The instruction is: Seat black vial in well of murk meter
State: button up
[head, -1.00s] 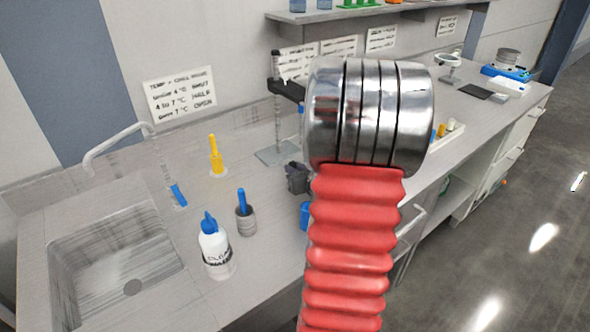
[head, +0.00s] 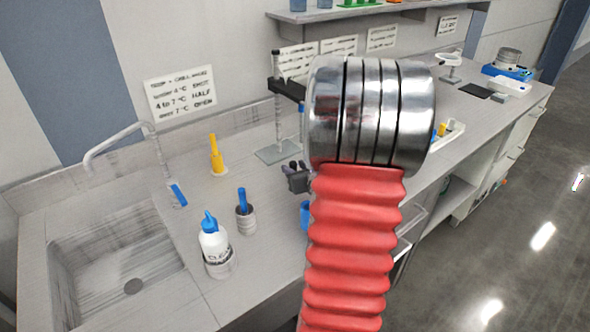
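My arm's large metal joint and red ribbed sleeve fill the middle of the head view and hide much of the bench. A small dark grey jointed piece, which looks like part of my gripper (head: 298,178), shows just left of the sleeve above the bench. Its fingertips are not clear, and I cannot tell whether it is open, shut or holding anything. I cannot make out the black vial or the murk meter; they may be behind my arm.
A sink (head: 115,262) with a tap is at the left. A white wash bottle (head: 213,250), a grey cup (head: 245,219) with a blue tool and a yellow item (head: 216,156) stand near it. A stand (head: 278,153) is behind. A blue device (head: 507,70) sits far right.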

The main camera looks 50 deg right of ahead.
jog(key=v, duration=1.2)
jog(key=shift+f, duration=0.1)
dwell(0.4)
jog(key=w+a+r+n+g+y, duration=0.15)
jog(key=w+a+n+y, duration=0.35)
jog(key=n, duration=0.6)
jog(key=w+a+r+n+y, duration=0.1)
jog(key=w+r+n+y, duration=0.15)
jog(key=w+n, duration=0.6)
jog(key=w+d+r+n+g+h, duration=0.1)
jog(key=d+r+n+g, duration=0.1)
jog(key=n, duration=0.7)
jog(key=w+d+r+n+g+h, duration=0.1)
jog(key=d+r+n+g, duration=0.1)
jog(key=n, duration=0.8)
jog(key=shift+r+g+h, duration=0.35)
jog(key=shift+r+g, duration=0.3)
jog(key=shift+g, duration=0.4)
jog(key=shift+n, duration=0.25)
jog(key=shift+c, duration=0.6)
